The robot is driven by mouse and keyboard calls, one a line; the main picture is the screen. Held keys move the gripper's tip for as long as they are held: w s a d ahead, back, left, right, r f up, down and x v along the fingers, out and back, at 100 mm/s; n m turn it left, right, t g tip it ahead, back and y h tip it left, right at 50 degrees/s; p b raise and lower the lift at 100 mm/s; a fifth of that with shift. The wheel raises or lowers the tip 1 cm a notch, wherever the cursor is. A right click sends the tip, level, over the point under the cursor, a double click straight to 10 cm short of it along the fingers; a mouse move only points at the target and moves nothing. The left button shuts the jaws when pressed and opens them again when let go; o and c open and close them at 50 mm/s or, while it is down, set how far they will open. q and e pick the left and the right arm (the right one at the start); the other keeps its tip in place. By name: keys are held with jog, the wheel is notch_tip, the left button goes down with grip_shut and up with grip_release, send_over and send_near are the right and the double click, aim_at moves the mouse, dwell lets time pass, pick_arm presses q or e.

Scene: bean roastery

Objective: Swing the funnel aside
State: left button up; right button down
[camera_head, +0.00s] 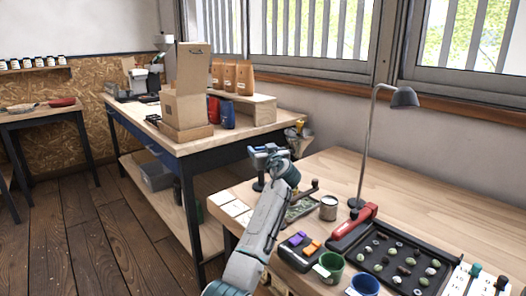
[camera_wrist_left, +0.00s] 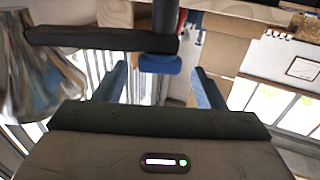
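The funnel (camera_head: 299,133) looks like a shiny grey cone at the far edge of the near table, just behind and right of my left gripper (camera_head: 268,150). In the left wrist view a shiny, blurred cone, which seems to be the funnel (camera_wrist_left: 40,85), fills the left side. A dark arm (camera_wrist_left: 95,39) runs from it to a dark post with a blue end (camera_wrist_left: 160,64). My left gripper (camera_wrist_left: 162,88) is open, its two blue fingers apart on either side of the blue end. I cannot tell whether they touch it. My right gripper is not in view.
The near table holds a lamp (camera_head: 404,97), a tin (camera_head: 328,208), a black bean tray (camera_head: 395,262), a red-handled tool (camera_head: 352,228) and cups. A bench (camera_head: 195,145) with a cardboard box (camera_head: 186,105) and bags stands behind. The table's back right is clear.

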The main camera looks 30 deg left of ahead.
pick_arm(q)
jog(key=s+d+r, duration=0.2)
jog(key=s+d, duration=0.1)
jog(key=s, duration=0.4)
jog(key=s+d+r, duration=0.3)
jog(key=s+d, duration=0.1)
jog(key=s, duration=0.3)
jog(key=shift+s, duration=0.2)
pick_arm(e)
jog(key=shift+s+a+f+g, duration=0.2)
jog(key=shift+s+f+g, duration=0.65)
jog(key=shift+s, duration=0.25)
